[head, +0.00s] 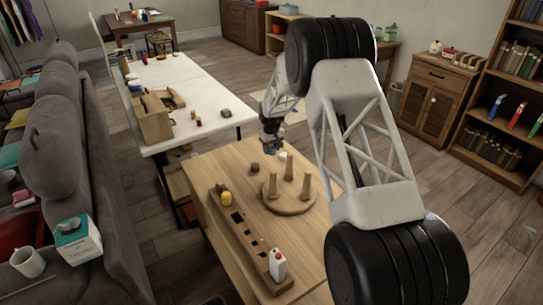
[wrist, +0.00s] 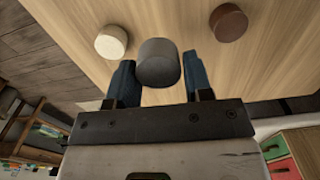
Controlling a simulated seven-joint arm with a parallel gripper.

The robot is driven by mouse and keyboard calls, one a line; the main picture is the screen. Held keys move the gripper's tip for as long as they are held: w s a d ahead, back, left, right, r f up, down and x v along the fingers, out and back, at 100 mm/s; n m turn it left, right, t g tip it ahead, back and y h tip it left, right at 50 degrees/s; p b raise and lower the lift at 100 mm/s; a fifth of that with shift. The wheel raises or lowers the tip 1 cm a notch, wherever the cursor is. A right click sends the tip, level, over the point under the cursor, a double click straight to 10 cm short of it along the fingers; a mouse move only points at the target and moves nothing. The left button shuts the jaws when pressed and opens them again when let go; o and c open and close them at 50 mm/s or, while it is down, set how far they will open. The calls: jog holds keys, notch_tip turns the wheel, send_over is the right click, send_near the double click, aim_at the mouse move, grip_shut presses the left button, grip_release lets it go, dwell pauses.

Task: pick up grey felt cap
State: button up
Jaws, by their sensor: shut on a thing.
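The grey felt cap (wrist: 158,62) is a short grey cylinder, seen in the wrist view between the two blue fingers of my gripper (wrist: 160,84). The gripper is shut on it. The cap looks larger than the other caps there and appears held above the wooden table. In the head view my gripper (head: 262,153) is over the back part of that table (head: 213,169), and the cap cannot be made out clearly.
A brown cap (wrist: 228,22) and a cream cap (wrist: 111,41) are near the held cap. A round wooden base (head: 289,208) with upright pegs stands close by. A long slotted wooden rack (head: 245,238) holds a yellow piece (head: 227,198) and a white, red-topped piece (head: 277,265). A white table (head: 195,84) adjoins behind.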

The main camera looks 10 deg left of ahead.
aim_at(271, 149)
jog(key=shift+r, duration=1.6)
jog(key=shift+s+r, duration=0.1)
jog(key=shift+s+r, duration=0.4)
jog(key=shift+s, duration=0.05)
jog(key=s+d+r, duration=0.1)
jog(key=s+r, duration=0.3)
jog(key=s, duration=0.2)
jog(key=s+d+r, duration=0.2)
jog(key=s+r, duration=0.2)
jog(key=s, duration=0.3)
jog(key=s+d+r, duration=0.2)
jog(key=s+r, duration=0.2)
jog(key=s, duration=0.3)
jog(key=shift+s, duration=0.2)
jog(key=shift+f, duration=0.1)
jog(key=shift+f, duration=3.05)
